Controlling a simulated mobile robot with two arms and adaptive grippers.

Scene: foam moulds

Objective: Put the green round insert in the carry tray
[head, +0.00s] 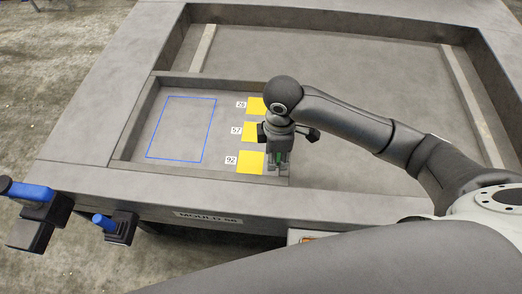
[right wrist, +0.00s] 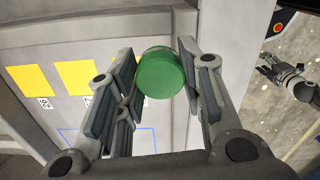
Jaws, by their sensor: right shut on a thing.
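The green round insert (right wrist: 160,74) is a short green cylinder between the fingers of my right gripper (right wrist: 159,78) in the right wrist view. The gripper is shut on it. In the head view my right gripper (head: 279,158) points down above the near right part of a shallow grey recess, beside the yellow squares. Only a sliver of the green insert (head: 280,156) shows between the fingers there. I cannot tell whether it touches the surface below. No thing is clearly marked as the carry tray.
The recess floor (head: 140,145) has a blue outlined rectangle (head: 182,128) and several yellow squares (head: 250,163) with number labels. Raised walls surround it. A larger bare bed (head: 340,75) lies behind and right. Blue-handled clamps (head: 30,192) stand at the near left edge.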

